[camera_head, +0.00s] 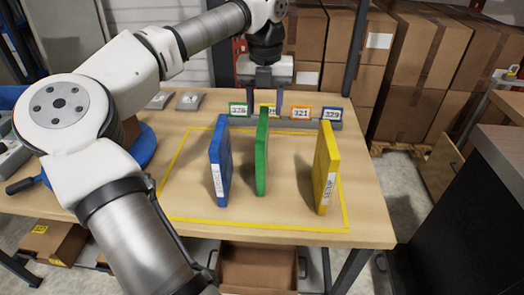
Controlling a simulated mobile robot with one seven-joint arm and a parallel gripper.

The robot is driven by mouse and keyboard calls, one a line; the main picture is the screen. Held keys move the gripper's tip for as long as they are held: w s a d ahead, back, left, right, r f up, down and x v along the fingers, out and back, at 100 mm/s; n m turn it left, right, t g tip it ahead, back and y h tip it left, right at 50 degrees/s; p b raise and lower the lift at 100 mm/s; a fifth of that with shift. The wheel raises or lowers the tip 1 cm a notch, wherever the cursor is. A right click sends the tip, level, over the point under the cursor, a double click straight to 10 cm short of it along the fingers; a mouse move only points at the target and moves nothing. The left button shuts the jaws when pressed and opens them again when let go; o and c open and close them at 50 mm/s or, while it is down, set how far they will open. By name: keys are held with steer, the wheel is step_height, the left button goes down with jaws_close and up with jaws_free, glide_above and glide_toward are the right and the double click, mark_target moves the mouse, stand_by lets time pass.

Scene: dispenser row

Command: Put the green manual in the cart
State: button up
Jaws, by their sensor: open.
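The green manual (262,152) stands upright on the wooden table (365,205), inside a yellow outlined rectangle. A blue manual (220,163) stands to its left and a yellow manual (326,167) to its right, both upright with gaps between them. My gripper (264,104) points down above and just behind the green manual, with its fingers apart and nothing held between them. I cannot make out a cart for certain in this view.
A row of numbered cards (301,113) in coloured frames stands behind the manuals. Small grey devices (189,101) lie at the back left. A blue round object (143,146) is partly hidden by my arm. Cardboard boxes (434,50) are stacked behind. A dark counter (470,190) stands at the right.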

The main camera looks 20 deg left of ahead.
mark_target(262, 121)
steer(key=f, duration=0.2)
steer(key=f+p, duration=0.1)
steer(key=f, duration=0.2)
steer(key=f+p, duration=0.1)
steer(key=f, duration=0.1)
steer(key=shift+s+a+f, duration=0.1)
steer(key=shift+s+f, duration=0.25)
jaws_close()
